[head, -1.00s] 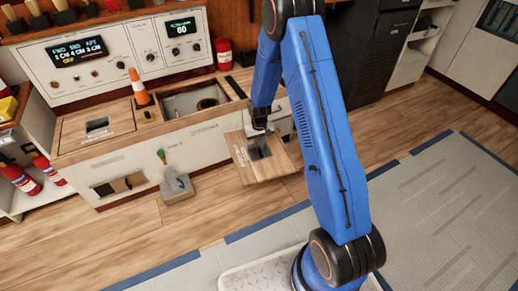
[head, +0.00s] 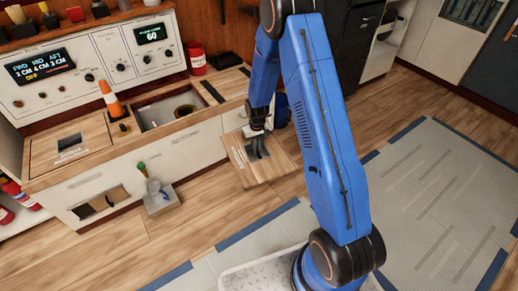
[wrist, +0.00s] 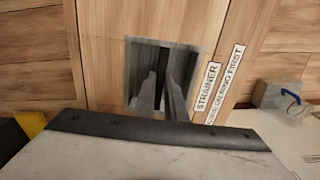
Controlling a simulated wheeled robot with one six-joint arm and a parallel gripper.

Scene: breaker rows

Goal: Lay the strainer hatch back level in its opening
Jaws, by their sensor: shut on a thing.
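The strainer hatch (head: 268,170) is a square wooden panel with a dark recessed grip in its middle. It hangs in the air in front of the counter, right of the opening, with its top face showing. My gripper (head: 257,143) is shut on the hatch at that recess. In the wrist view the fingers (wrist: 162,100) reach into the recess of the hatch (wrist: 100,55), beside a label reading STRAINER. The open rectangular opening (head: 155,113) in the counter top shows a round fitting inside; the hatch is well apart from it.
A second hatch (head: 88,128) lies level further left. A grey box (head: 163,203) stands low at the counter front. A red canister (head: 197,62) is behind the opening.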

